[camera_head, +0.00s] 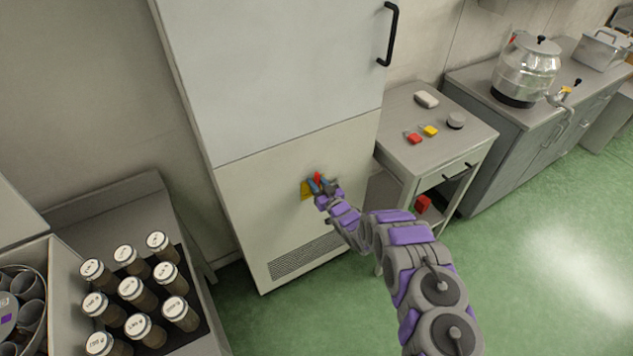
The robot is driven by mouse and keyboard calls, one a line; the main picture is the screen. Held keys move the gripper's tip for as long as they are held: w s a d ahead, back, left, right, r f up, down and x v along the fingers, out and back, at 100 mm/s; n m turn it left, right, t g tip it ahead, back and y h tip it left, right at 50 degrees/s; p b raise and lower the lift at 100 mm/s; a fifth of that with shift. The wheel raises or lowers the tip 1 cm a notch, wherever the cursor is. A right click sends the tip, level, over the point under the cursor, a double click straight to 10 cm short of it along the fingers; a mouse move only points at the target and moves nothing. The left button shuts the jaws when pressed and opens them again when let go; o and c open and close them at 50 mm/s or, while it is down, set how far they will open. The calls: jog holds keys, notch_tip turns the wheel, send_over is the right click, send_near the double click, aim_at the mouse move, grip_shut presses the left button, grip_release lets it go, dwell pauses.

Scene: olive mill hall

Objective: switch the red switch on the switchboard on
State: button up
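The switchboard (284,150) is a tall pale cabinet standing against the wall, with a black handle on its upper door. A small red switch (317,177) shows on its lower front panel, beside a yellow plate (306,190). The gripper covers part of the switch and the plate, so the switch's position is hard to read.
A grey side table (398,152) with red and yellow blocks stands right of the cabinet. A counter (480,92) with a metal urn (525,72) is farther right. Several lidded jars (130,290) stand at lower left. Green floor is open at right.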

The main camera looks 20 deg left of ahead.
jog(key=shift+o, duration=1)
jog(key=shift+r, duration=0.3)
jog(key=shift+s+d, duration=0.1)
jog(key=shift+d, duration=0.05)
jog(key=p+v, duration=0.1)
jog(key=v, duration=1.6)
jog(key=shift+f, duration=0.25)
